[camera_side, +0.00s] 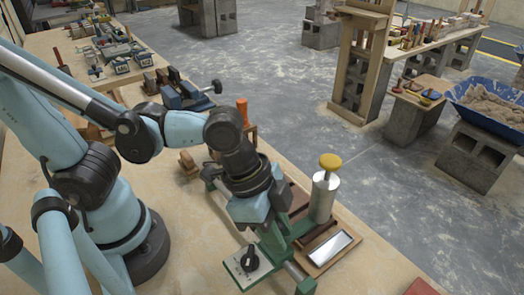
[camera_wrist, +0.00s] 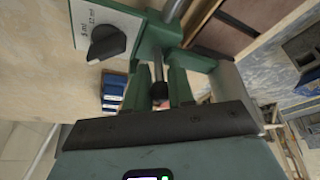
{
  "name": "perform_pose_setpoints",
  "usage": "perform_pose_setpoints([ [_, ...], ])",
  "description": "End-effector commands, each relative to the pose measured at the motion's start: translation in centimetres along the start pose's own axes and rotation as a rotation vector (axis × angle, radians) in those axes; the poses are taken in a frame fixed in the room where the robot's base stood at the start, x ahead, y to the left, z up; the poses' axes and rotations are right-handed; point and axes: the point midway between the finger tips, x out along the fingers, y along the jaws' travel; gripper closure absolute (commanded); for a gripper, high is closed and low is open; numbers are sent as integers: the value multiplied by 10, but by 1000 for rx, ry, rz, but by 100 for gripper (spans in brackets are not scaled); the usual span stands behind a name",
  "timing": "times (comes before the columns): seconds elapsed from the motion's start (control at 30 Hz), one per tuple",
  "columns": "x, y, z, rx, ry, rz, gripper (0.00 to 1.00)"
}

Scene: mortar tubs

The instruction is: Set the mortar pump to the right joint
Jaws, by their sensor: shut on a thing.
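The mortar pump has a green frame (camera_side: 278,243) with a pale plate and black dial knob (camera_side: 250,259) at its near left end. An upright silver cylinder with a yellow cap (camera_side: 324,190) stands at its right. In the wrist view the plate carries small lettering beside the black knob (camera_wrist: 106,43); I cannot read it surely. My gripper (camera_side: 257,222) reaches down over the green frame and is shut on the mortar pump. Its fingertips are hidden in the side view. In the wrist view, green parts (camera_wrist: 154,50) with a dark rod between them lie just ahead of my gripper.
A wooden tray with a bright metal rectangle (camera_side: 332,248) lies right of the pump. Clamps and tools (camera_side: 110,50) crowd the bench's far left, with an orange-topped item (camera_side: 242,108) behind my gripper. A blue tub of mortar (camera_side: 490,103) stands off the bench. The near bench is mostly bare.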

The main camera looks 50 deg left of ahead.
Motion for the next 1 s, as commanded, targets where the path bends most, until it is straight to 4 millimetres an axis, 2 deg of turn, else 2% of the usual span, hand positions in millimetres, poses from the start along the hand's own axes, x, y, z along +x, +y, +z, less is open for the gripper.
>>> perform_pose_setpoints([
  [0.1,-8,-14,22,-11,-4,0,100],
  [0.6,-39,-68,98,-12,-4,-1,100],
  [0.8,-48,-85,121,-9,-5,0,100],
  [1.0,-55,-95,136,-3,-6,2,100],
])
